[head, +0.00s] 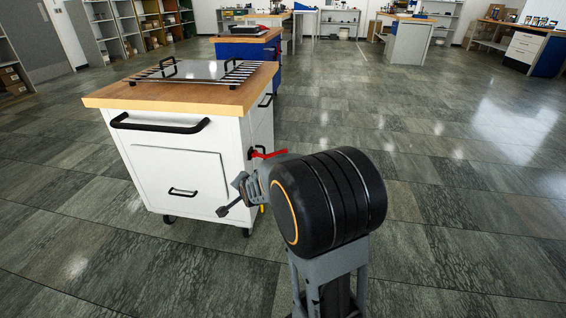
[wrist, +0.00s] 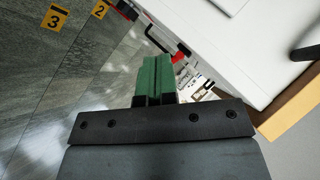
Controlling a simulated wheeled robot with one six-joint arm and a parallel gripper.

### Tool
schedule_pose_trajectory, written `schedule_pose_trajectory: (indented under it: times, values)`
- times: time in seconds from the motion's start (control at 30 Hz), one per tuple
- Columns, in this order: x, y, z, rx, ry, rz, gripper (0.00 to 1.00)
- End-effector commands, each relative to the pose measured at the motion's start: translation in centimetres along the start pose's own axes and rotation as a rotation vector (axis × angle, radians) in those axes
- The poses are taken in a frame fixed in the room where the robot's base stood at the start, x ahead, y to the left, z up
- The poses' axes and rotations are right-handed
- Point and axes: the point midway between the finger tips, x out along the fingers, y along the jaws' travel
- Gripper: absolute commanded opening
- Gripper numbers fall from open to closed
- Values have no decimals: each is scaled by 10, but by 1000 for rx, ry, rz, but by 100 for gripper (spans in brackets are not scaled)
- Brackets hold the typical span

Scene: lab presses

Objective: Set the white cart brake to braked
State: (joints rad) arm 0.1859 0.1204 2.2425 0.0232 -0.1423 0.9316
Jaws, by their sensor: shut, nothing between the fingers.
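The white cart (head: 180,160) has a wooden top and stands left of centre in the head view. Its white side fills the upper right of the wrist view (wrist: 250,45). A red lever (head: 270,154) sticks out roughly level to the right from a black mount on the cart's right side. The red lever also shows in the wrist view (wrist: 178,57), just beyond and right of my fingertips. My gripper (wrist: 157,68) has green fingers, shut and empty, close to the lever; I cannot tell whether they touch. In the head view, my arm hides part of the cart's lower right side.
A metal rack-like tray (head: 195,70) lies on the cart top. A blue cart (head: 240,50) stands behind. Yellow tags marked 3 (wrist: 54,17) and 2 (wrist: 100,9) show in the wrist view. Shelves line the back left; open tiled floor lies to the right.

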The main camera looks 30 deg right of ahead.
Motion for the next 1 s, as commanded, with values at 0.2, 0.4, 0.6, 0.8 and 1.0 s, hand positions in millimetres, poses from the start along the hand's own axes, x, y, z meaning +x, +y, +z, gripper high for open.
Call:
schedule_pose_trajectory:
  times: [0.2,0.4,0.6,0.8,1.0]
  values:
    - [94,28,-67,669,238,-378,0]
    - [125,81,-97,1114,265,-804,0]
    - [125,131,-99,1357,173,-1136,0]
    - [117,159,-94,1452,86,-1310,0]
    - [114,165,-92,1473,58,-1355,0]
